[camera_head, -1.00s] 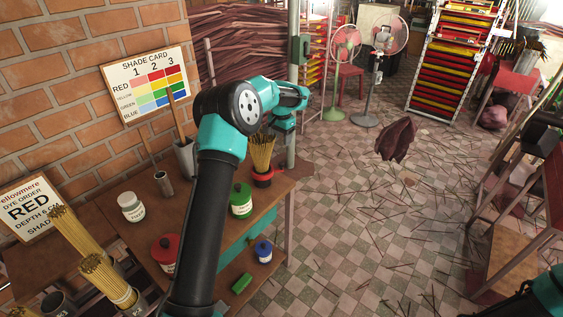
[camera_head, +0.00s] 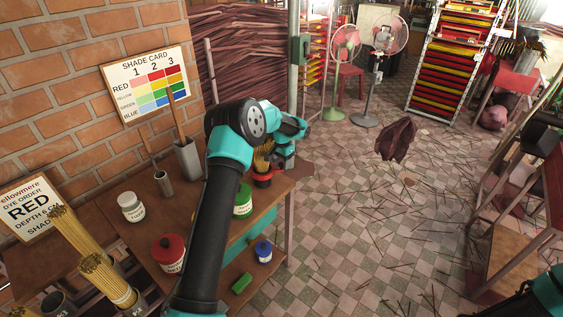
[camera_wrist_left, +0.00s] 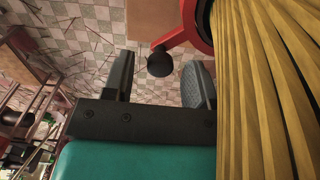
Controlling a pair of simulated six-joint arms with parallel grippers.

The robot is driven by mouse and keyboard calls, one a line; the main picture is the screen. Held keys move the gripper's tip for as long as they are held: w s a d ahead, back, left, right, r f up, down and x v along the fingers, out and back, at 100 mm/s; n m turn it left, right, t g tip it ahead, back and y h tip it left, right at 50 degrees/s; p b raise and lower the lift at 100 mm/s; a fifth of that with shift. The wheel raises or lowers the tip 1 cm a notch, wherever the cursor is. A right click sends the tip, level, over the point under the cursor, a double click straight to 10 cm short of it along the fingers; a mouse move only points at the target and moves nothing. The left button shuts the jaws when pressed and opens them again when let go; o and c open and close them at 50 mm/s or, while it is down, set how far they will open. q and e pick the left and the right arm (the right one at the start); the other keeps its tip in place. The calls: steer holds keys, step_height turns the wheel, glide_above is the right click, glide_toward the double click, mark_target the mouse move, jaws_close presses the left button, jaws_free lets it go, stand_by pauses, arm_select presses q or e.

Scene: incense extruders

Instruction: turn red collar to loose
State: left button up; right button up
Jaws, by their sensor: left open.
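The red collar (camera_head: 264,181) sits around the lower part of a bundle of yellow sticks (camera_head: 262,159) at the bench's right end. In the left wrist view the collar (camera_wrist_left: 188,27) is a red ring with a black knob (camera_wrist_left: 160,64) sticking out of it. My left gripper (camera_head: 281,163) is open beside the bundle. In its wrist view the two dark fingers (camera_wrist_left: 158,80) stand either side of the knob; I cannot tell whether they touch it. The stick bundle (camera_wrist_left: 265,90) fills the right side of that view. My right gripper is not in view.
On the bench stand a red-lidded jar (camera_head: 168,254), a white jar (camera_head: 131,207), a green jar (camera_head: 243,202) and a grey cup (camera_head: 188,158) with a stick. A blue-lidded jar (camera_head: 263,250) is on a lower shelf. The tiled floor to the right is mostly open.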

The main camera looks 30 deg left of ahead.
arm_select(q)
jaws_close()
stand_by(0.4)
steer(key=shift+s, duration=0.15)
